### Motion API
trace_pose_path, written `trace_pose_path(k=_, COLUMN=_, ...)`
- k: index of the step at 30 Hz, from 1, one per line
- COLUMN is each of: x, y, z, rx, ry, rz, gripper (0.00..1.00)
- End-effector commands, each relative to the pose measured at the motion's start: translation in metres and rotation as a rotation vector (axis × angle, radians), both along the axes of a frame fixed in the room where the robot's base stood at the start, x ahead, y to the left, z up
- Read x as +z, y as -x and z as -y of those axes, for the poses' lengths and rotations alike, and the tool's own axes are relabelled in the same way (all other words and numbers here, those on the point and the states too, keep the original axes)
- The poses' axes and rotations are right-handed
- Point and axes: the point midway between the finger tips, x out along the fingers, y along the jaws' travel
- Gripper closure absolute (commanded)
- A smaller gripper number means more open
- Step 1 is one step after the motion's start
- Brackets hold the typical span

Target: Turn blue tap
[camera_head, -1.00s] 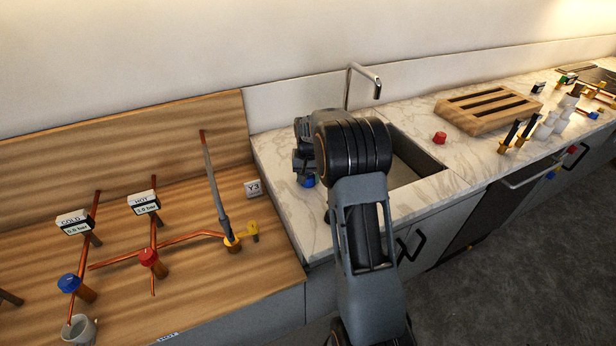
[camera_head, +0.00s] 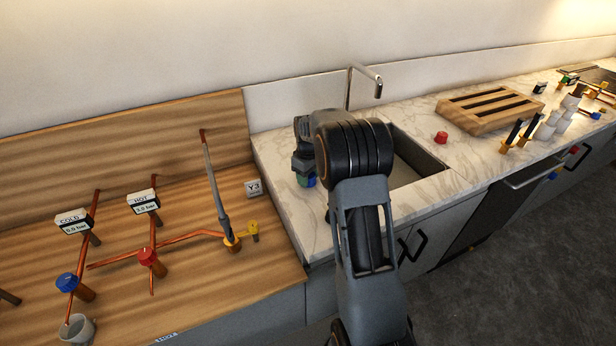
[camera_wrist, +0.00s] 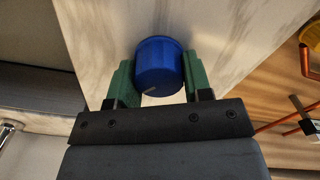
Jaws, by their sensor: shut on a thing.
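My gripper (camera_wrist: 160,78) is shut on a round blue tap knob (camera_wrist: 159,58), with one green finger on each side, in the wrist view. In the head view my gripper (camera_head: 305,174) is low over the marble counter left of the sink, and a small part of the blue knob (camera_head: 311,182) shows at its fingers. My arm hides much of this area. Another blue tap (camera_head: 67,282) sits on the copper pipe at the lower left of the wooden board, well away from my gripper.
A red tap (camera_head: 147,257) and a yellow valve (camera_head: 232,243) are on the board's pipes. A grey cup (camera_head: 77,329) stands by the board's blue tap. A red knob (camera_head: 441,137) and a slatted wooden rack (camera_head: 490,108) are on the counter right of the sink.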

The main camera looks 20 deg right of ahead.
Motion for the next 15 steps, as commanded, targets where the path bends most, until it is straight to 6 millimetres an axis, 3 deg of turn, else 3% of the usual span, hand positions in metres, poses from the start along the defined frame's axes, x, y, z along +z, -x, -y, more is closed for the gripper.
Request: trace_pose_path(k=15, x=0.0006, y=0.0008, z=-0.0017, rx=0.453, ry=0.000, rz=0.002, gripper=0.78)
